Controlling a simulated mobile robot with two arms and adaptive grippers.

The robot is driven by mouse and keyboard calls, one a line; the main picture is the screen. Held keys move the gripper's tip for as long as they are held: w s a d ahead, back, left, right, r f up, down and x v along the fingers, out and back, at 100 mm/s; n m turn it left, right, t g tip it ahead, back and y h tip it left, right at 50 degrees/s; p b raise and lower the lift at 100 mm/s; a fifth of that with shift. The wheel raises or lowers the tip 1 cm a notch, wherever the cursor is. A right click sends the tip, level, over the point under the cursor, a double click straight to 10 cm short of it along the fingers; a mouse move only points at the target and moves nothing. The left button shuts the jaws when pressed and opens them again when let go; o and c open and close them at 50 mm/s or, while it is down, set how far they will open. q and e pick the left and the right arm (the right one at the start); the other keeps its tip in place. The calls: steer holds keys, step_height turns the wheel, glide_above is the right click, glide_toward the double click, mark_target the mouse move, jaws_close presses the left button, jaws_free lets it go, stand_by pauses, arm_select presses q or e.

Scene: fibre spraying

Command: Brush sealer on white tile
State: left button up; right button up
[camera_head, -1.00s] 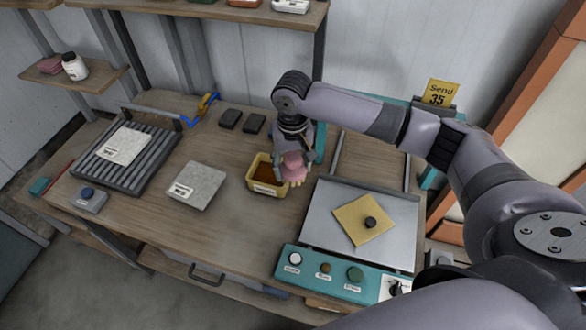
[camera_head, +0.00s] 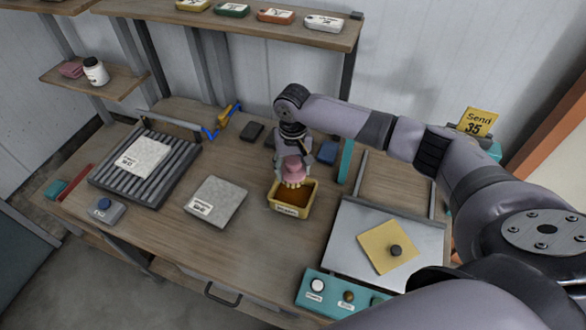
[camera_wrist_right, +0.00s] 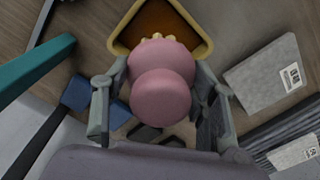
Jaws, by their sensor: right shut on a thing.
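My right gripper (camera_head: 293,160) is shut on a pink brush (camera_head: 294,171) with pale yellow bristles. It holds the brush bristles-down over a yellow tray (camera_head: 287,211) of brown liquid. In the right wrist view the pink brush (camera_wrist_right: 160,88) sits between the fingers, its bristle tips overlapping the tray. I cannot tell whether the bristles touch the liquid. A whitish labelled tile (camera_head: 147,153) lies on a dark roller rack at the left. A greyer labelled tile (camera_head: 222,196) lies flat on the bench between rack and tray. My left gripper is not in view.
A plate with a yellow sheet (camera_head: 378,247) and a black knob stands right of the tray, with a teal button panel (camera_head: 332,297) before it. A blue block (camera_head: 328,152) and dark blocks (camera_head: 252,132) lie behind. Bare bench lies before the grey tile.

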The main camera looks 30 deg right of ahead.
mark_target(293, 177)
step_height(293, 177, down, 2)
steer(key=shift+f+b, duration=0.2)
steer(key=shift+b, duration=1.05)
steer(key=shift+f+b, duration=0.6)
steer(key=shift+b, duration=0.2)
steer(key=shift+f, duration=0.7)
steer(key=shift+f+b, duration=0.45)
steer(key=shift+f, duration=1.95)
steer(key=shift+r, duration=0.1)
step_height(293, 177, up, 8)
steer(key=p, duration=0.9)
steer(key=shift+r+p, duration=0.45)
steer(key=shift+r, duration=0.8)
